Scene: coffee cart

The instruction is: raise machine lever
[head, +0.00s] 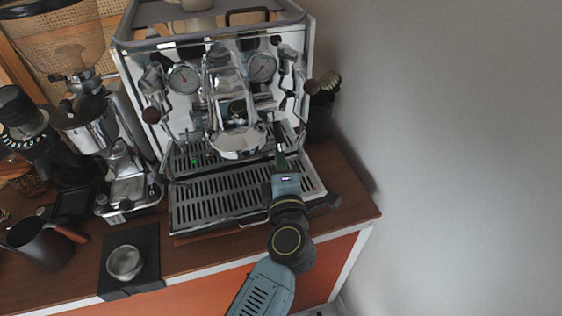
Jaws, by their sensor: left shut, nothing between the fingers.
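The espresso machine (140,58) is a chrome box with two round gauges and a central group head (220,85). A short lever-like chrome part (264,101) shows at the right side of the group head. It is small, and I cannot tell its exact angle. My left gripper (280,152) is shut and empty. Its tips point up toward the machine, over the drip tray, right of and below the group head. I see no contact between the tips and the lever. My right gripper is out of view.
The slotted drip tray (222,198) lies under my left gripper. A grinder (125,175), a dark pitcher (38,245) and a black mat (145,245) with a metal cup (124,262) are left. A bare wall (460,150) is right.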

